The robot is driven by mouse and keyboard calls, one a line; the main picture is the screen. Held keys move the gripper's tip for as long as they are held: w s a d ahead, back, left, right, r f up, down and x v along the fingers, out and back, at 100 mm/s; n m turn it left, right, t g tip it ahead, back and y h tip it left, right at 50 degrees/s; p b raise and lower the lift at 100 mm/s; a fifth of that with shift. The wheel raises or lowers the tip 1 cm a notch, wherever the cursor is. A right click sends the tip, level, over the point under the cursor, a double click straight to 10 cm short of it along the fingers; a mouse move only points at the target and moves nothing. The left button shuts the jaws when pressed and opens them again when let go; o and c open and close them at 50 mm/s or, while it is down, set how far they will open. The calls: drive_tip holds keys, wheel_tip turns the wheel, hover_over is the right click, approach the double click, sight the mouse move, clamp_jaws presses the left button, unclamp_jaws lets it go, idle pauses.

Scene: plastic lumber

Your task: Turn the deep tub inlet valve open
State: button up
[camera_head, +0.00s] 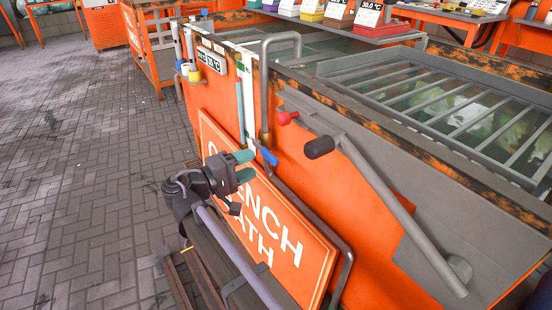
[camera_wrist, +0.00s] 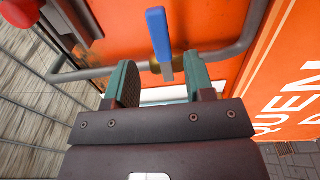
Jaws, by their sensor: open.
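A blue valve lever (camera_head: 267,155) sits on the orange side of the tub, at the foot of a bent grey pipe (camera_head: 264,85). My gripper (camera_head: 248,165) is open just left of the lever, with its teal fingers pointing towards it. In the wrist view the blue lever (camera_wrist: 157,32) stands nearly upright beyond my gripper (camera_wrist: 163,72), lined up with the gap between the fingers. Its grey lower end shows in that gap over a brass fitting. Neither finger visibly touches it, and I cannot tell the exact distance.
A quench bath sign (camera_head: 292,240) and a bent grey pipe rail (camera_head: 346,268) lie below. Paved floor (camera_head: 80,150) is open at left.

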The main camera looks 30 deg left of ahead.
sight(266, 157)
drive_tip(key=x, duration=0.8)
drive_tip(key=shift+w+d, duration=0.15)
drive_tip(key=shift+w, duration=0.1)
clamp_jaws()
